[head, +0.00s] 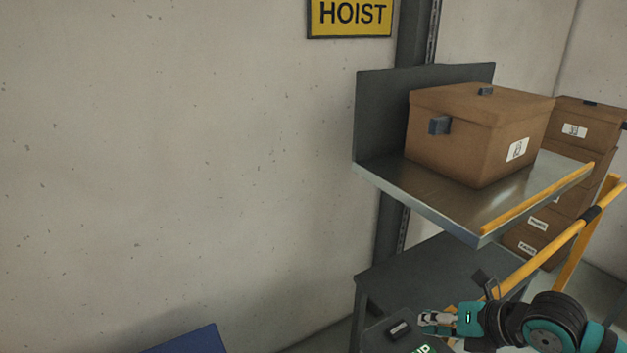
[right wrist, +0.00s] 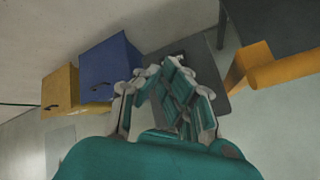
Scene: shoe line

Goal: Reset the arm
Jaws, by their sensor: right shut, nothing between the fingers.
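My right arm comes in from the lower right of the head view. Its gripper (head: 426,319) is shut and empty, just above a dark control box (head: 372,338) with a lit green label. In the right wrist view the gripper's fingers (right wrist: 168,72) point away from the camera and come together at the tips, with nothing between them. My left gripper is not in view.
A brown box (head: 460,135) stands on the metal hoist platform (head: 400,190) under a yellow HOIST sign (head: 350,14). Brown boxes (head: 590,130) are stacked behind. A yellow rail (head: 540,255) runs beside the platform. A blue box (right wrist: 112,62) and a yellow box (right wrist: 60,90) show in the wrist view.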

